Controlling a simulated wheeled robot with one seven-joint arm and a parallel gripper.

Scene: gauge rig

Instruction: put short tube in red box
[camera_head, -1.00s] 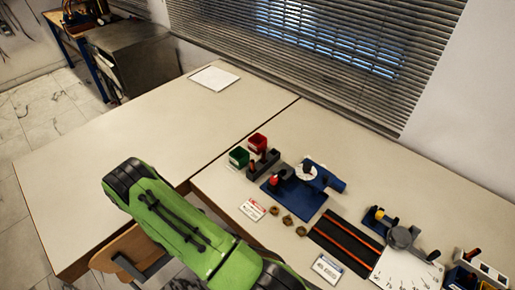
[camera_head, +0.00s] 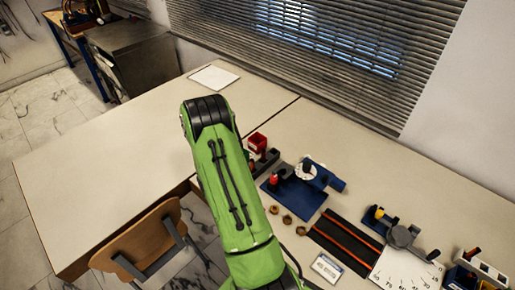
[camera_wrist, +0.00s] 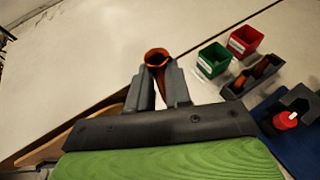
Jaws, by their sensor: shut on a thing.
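My gripper (camera_wrist: 158,75) shows in the wrist view, shut on an orange-brown tube (camera_wrist: 157,56) whose open round end shows at the fingertips. The rest of this tube is hidden between the fingers. The red box (camera_wrist: 245,40) stands on the table to the upper right of the fingers, apart from them, and looks empty. It also shows in the head view (camera_head: 257,142), just right of my arm. In the head view the gripper cannot be made out.
A green box (camera_wrist: 213,60) stands between the gripper and the red box. A dark rack (camera_wrist: 236,90) with an orange-brown piece is beside them, and a blue fixture (camera_head: 292,192) is nearby. Several brass rings (camera_head: 287,219) lie in front. The left table (camera_head: 110,150) is mostly clear.

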